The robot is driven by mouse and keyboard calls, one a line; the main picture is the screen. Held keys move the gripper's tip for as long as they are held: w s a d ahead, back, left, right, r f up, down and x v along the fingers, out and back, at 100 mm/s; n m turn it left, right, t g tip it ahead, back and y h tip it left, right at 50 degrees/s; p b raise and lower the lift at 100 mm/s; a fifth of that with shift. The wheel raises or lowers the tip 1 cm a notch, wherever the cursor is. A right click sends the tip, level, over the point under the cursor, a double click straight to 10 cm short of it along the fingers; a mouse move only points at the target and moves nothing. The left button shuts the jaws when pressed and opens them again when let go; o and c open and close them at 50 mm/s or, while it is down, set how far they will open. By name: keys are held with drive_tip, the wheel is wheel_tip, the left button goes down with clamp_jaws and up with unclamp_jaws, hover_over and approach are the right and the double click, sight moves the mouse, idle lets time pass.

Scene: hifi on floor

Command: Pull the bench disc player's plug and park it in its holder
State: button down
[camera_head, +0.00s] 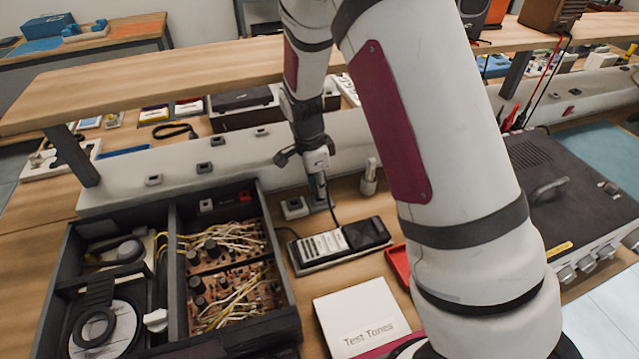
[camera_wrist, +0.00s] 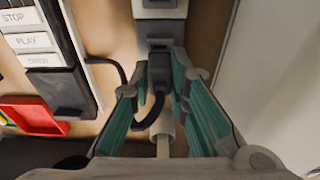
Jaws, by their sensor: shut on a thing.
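My gripper (camera_head: 318,185) points down at the back of the bench, in front of the pale raised strip. In the wrist view my gripper (camera_wrist: 160,95) is shut on a black plug (camera_wrist: 159,72), between its teal fingers. The black cord (camera_wrist: 122,78) loops from the plug to a slim unit with STOP, PLAY and OPEN keys (camera_wrist: 35,42). This keyed unit (camera_head: 322,245) lies in front of my gripper. A white socket-like block (camera_head: 293,208) stands just left of my gripper; it is at the top of the wrist view (camera_wrist: 160,8). Whether the plug touches the grey part (camera_wrist: 160,32) is unclear.
A small white cylinder (camera_head: 369,178) stands right of my gripper. An open dark chassis (camera_head: 290,325) with boards and a disc fills the left. A Test Tones case (camera_head: 360,312) and red tray (camera_head: 397,262) lie in front. A shelf (camera_head: 170,85) overhangs behind.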

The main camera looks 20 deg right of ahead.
drive_tip(key=shift+f, duration=0.6)
idle(0.7)
idle(0.3)
drive_tip(key=c, duration=1.4)
unclamp_jaws()
drive_tip(key=shift+c, duration=0.2)
wheel_tip(320, 180, up, 17)
drive_tip(key=a+p, duration=0.1)
drive_tip(key=p, duration=0.1)
drive_tip(key=shift+a+p, duration=0.3)
drive_tip(key=shift+a, duration=0.1)
